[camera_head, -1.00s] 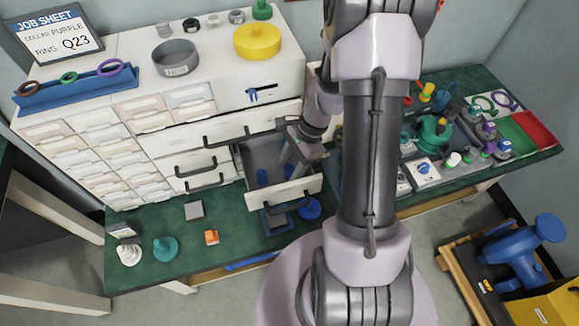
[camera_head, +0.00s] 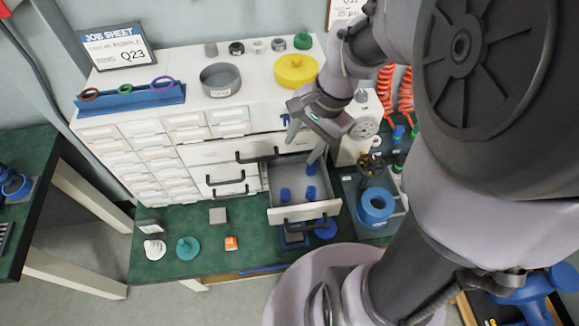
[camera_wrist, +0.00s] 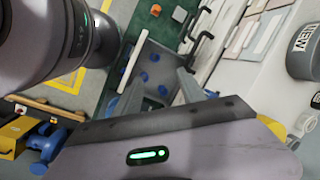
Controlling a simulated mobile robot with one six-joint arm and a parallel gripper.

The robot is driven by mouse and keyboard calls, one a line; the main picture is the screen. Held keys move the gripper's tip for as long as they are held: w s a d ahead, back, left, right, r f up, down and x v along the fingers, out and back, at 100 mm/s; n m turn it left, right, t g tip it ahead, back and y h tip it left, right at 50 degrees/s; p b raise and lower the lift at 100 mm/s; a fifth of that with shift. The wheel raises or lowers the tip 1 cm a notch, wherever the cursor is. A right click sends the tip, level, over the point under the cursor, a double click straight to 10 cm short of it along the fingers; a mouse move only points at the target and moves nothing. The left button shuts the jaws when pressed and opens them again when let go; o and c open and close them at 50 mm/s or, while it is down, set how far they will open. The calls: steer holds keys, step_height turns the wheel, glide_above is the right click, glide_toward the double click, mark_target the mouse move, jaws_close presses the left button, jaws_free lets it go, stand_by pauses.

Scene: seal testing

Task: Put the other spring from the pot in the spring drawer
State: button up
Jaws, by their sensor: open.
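The open drawer (camera_head: 306,212) juts from the front of the white cabinet. My gripper (camera_head: 304,147) is open and empty above the back of the drawer. The wrist view shows its fingers over the drawer (camera_wrist: 124,67) with blue pieces inside. A grey round pot (camera_head: 221,83) sits on the cabinet top; its contents are not visible.
A yellow round part (camera_head: 296,71) and several small parts stand on the cabinet top. A blue ring-shaped part (camera_head: 375,206) is on the bench right of the drawer. Drawer handles (camera_head: 257,156) stick out nearby. My arm hides much of the right bench.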

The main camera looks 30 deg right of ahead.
steer(key=s+a+r+n+t, duration=0.4)
steer(key=s+a+r+n, duration=0.4)
steer(key=s+a+r, duration=0.1)
steer(key=shift+s+a+r+n, duration=0.3)
steer(key=shift+s+a+r, duration=0.15)
steer(key=shift+a, duration=0.45)
